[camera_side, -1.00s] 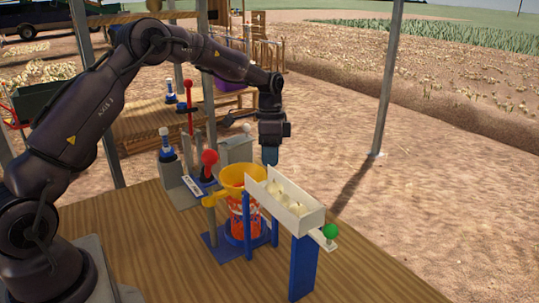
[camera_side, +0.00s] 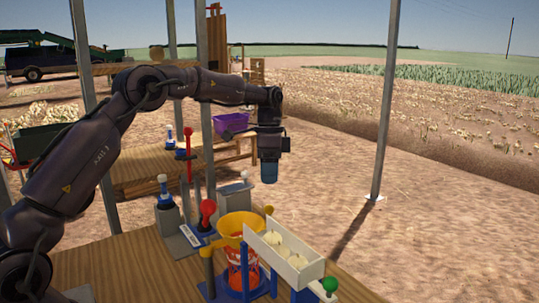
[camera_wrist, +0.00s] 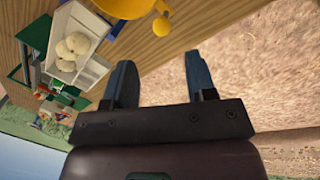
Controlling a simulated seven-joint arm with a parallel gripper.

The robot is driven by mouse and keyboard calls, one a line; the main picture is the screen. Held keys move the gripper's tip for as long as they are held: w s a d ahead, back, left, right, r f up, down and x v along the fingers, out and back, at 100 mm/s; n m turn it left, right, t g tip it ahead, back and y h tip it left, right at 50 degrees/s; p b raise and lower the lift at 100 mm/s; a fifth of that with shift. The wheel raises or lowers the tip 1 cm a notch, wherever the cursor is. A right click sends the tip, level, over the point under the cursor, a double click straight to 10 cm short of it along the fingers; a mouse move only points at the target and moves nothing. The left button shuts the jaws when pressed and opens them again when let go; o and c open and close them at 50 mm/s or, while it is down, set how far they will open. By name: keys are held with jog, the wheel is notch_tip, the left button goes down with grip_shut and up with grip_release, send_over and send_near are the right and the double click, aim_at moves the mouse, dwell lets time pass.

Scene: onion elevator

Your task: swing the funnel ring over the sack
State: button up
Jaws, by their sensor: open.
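The yellow-orange funnel ring (camera_side: 240,224) sits above the red mesh sack (camera_side: 243,274), and in the side view the two look lined up. A small yellow knob (camera_side: 268,210) sticks out from the ring's far right side. The ring (camera_wrist: 125,8) and its knob (camera_wrist: 162,26) also show at the top of the wrist view. The sack stands among blue posts, partly hidden by them and the white chute. My gripper (camera_side: 269,183) points down, above and apart from the knob. In the wrist view my gripper (camera_wrist: 161,82) is open, with nothing between its fingers.
A white chute (camera_side: 290,268) holding pale onions stands just right of the ring, with a green knob (camera_side: 330,284) at its end. A red-knobbed lever (camera_side: 207,213) and grey blocks with blue-and-white tops stand left and behind. Open ground lies right of the table.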

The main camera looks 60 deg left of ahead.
jog(key=r, duration=0.5)
jog(key=shift+w+a, duration=0.3)
jog(key=shift+a, duration=0.1)
jog(key=s+d+r+n+t, duration=0.1)
jog(key=s+d, duration=0.3)
jog(key=s, duration=0.6)
jog(key=s+d+r+n+t+y, duration=0.1)
jog(key=s+d+n+t, duration=0.2)
jog(key=s, duration=0.6)
jog(key=s+d+r+n+t, duration=0.1)
jog(key=s+d+n+t, duration=0.1)
jog(key=s+d, duration=0.4)
jog(key=s+n, duration=0.1)
jog(key=s, duration=0.3)
jog(key=shift+s+r+t+y, duration=0.35)
jog(key=shift+t+y, duration=0.05)
